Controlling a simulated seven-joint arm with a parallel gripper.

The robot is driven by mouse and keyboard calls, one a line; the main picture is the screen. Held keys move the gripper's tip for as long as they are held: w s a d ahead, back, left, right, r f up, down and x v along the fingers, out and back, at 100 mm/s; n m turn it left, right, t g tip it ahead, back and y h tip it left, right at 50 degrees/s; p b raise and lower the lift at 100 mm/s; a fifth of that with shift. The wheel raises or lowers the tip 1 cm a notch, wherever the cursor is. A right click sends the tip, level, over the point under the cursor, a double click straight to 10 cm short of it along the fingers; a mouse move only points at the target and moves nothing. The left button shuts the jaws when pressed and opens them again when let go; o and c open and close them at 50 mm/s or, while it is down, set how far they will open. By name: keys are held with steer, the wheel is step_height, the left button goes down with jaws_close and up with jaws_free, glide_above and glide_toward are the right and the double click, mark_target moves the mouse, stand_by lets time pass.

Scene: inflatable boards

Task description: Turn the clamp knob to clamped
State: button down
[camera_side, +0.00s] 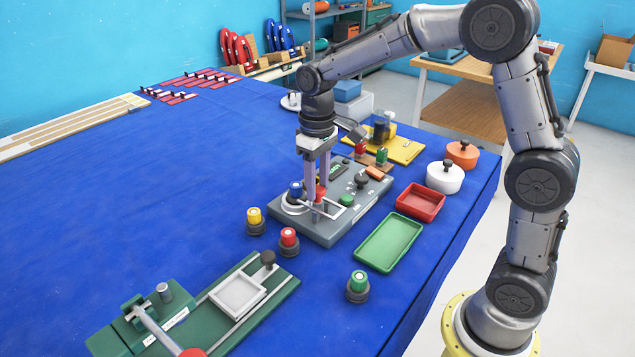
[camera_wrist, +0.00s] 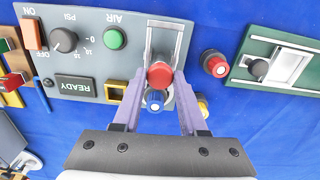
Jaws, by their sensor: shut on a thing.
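A red round knob (camera_wrist: 160,75) sits by a silver U-shaped bar (camera_wrist: 180,42) on the grey control panel (camera_wrist: 82,12). My gripper (camera_wrist: 159,82) is shut on the red knob, with one finger on each side of it. In the side view my gripper (camera_side: 317,197) points straight down over the panel's left end, and the red knob (camera_side: 320,194) shows partly between the fingers. A blue-capped valve (camera_wrist: 155,101) stands beside the red knob. I cannot read a clamped mark at the knob.
The panel also carries a black dial (camera_wrist: 64,40), a green button (camera_wrist: 115,38) and a READY display (camera_wrist: 74,87). Red-capped (camera_side: 289,241), yellow-capped (camera_side: 255,220) and green-capped (camera_side: 358,286) valves stand nearby. Green (camera_side: 420,232) and red (camera_side: 439,207) trays lie right. The blue table's left is largely clear.

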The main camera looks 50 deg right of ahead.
steer(key=m, duration=0.4)
steer(key=shift+r+m, duration=0.1)
steer(key=shift+m, duration=0.2)
steer(key=m, duration=0.4)
steer(key=shift+m, duration=0.3)
steer(key=shift+c, duration=2.2)
jaws_free()
step_height(320, 180, up, 14)
